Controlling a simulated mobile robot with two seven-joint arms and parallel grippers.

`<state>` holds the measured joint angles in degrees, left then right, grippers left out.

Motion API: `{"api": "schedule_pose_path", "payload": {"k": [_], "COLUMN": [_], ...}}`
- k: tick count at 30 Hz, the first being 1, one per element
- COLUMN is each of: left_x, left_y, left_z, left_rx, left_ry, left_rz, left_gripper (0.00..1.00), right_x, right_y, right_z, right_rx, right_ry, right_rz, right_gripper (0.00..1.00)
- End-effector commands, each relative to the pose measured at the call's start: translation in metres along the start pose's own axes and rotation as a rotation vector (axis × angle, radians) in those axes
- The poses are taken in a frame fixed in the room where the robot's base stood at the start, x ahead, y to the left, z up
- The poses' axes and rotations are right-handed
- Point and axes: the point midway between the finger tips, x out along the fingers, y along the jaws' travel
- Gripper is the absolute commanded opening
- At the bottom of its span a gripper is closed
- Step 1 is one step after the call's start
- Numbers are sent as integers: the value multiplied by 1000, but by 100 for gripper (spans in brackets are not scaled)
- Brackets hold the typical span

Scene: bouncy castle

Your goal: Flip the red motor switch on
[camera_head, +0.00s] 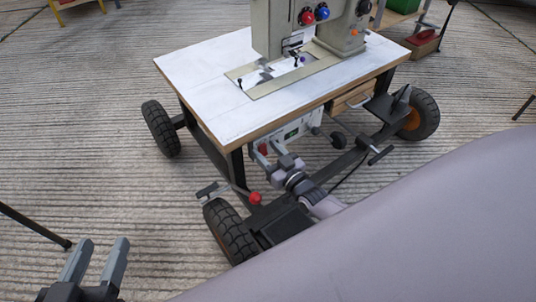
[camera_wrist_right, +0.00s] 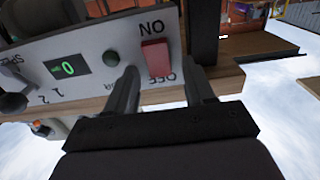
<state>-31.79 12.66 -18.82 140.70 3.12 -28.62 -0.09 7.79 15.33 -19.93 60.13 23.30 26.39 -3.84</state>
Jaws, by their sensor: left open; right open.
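The red motor switch (camera_wrist_right: 155,55) is a rocker on a white control panel (camera_wrist_right: 100,62), between ON and OFF labels that appear upside down in the right wrist view. In the head view the panel (camera_head: 304,124) hangs under the table's front edge, and the red switch (camera_head: 263,149) shows small. My right gripper (camera_wrist_right: 163,78) is open, its fingertips close to the switch, one toward each side; I cannot tell whether they touch it. In the head view my right gripper (camera_head: 267,151) points at the panel. My left gripper (camera_head: 104,243) is open and empty, low at the left.
A white-topped table (camera_head: 200,75) on a wheeled frame carries a beige sewing machine (camera_head: 275,25). The panel also has a green display (camera_wrist_right: 68,67) and a black knob (camera_wrist_right: 12,103).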

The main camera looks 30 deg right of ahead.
Motion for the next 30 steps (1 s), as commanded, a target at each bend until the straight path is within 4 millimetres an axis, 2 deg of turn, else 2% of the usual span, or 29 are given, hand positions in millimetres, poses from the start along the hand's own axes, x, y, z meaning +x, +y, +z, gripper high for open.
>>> {"api": "schedule_pose_path", "payload": {"k": [7,12,20,30], "left_x": [0,0,0,-3], "left_y": [0,0,0,-2], "left_z": [-1,0,2,-5], "left_rx": [2,2,6,26], "left_ry": [2,2,2,27], "left_rz": [-1,0,-2,-9], "left_gripper": [52,52,52,52], "right_x": [0,0,0,0], "right_y": [0,0,0,1], "right_z": [0,0,2,6], "right_rx": [1,1,2,0], "right_ry": [-1,-1,25,169], "right_rz": [0,0,2,5], "right_gripper": [53,0,0,0]}}
